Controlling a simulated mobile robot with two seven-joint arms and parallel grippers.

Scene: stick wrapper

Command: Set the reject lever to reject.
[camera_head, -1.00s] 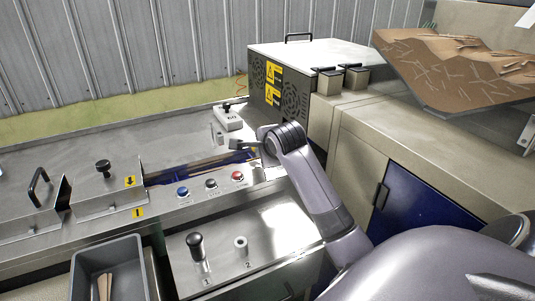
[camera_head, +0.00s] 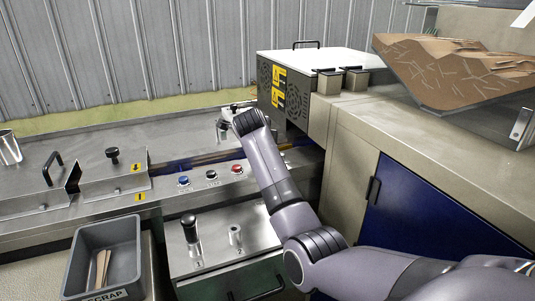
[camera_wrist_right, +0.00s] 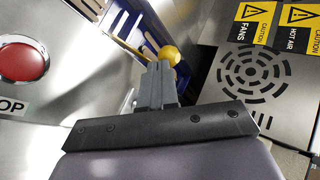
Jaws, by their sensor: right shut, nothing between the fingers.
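My right gripper (camera_wrist_right: 157,78) is shut and empty in the right wrist view. Its fingertips are right at a yellow ball knob (camera_wrist_right: 169,55), which looks like the reject lever's end. Whether they touch it I cannot tell. In the head view my right arm reaches over the far end of the machine's metal deck (camera_head: 75,155). My left gripper is not in view.
A red button (camera_wrist_right: 22,62) is left of the gripper, and a vented housing (camera_wrist_right: 255,70) with caution labels is close on its right. A row of buttons (camera_head: 211,174) and a panel with a black-knobbed lever (camera_head: 189,229) are nearer. A grey scrap bin (camera_head: 108,236) stands front left.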

